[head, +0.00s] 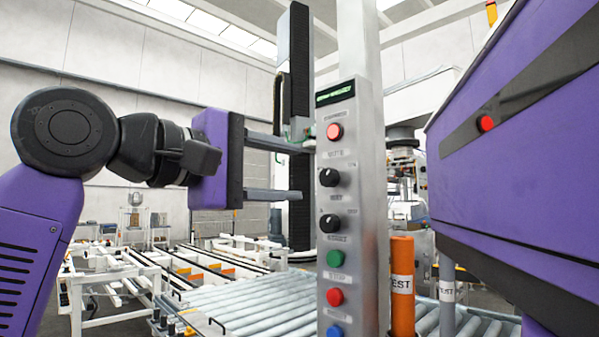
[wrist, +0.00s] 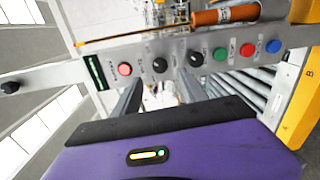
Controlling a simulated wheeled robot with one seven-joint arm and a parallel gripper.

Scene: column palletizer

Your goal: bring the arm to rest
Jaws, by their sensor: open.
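My gripper (head: 304,170) is open and empty at the end of my raised purple arm (head: 40,240), which comes in from the left in the head view. Its two grey fingers point right, one above the other, toward the left side of a grey control column (head: 364,235). The upper fingertip reaches the column's edge in the picture; I cannot tell whether it touches. In the wrist view, my gripper (wrist: 158,82) has its fingers spread, their tips near the panel's edge around a black knob (wrist: 160,65). Nothing is between the fingers.
The panel carries a red button (head: 335,131), black knobs (head: 329,177), a green button (head: 335,258) and a blue button (head: 334,331). An orange cylinder (head: 402,310) stands right of it. A roller conveyor (head: 245,303) runs below. A dark vertical mast (head: 299,200) stands behind.

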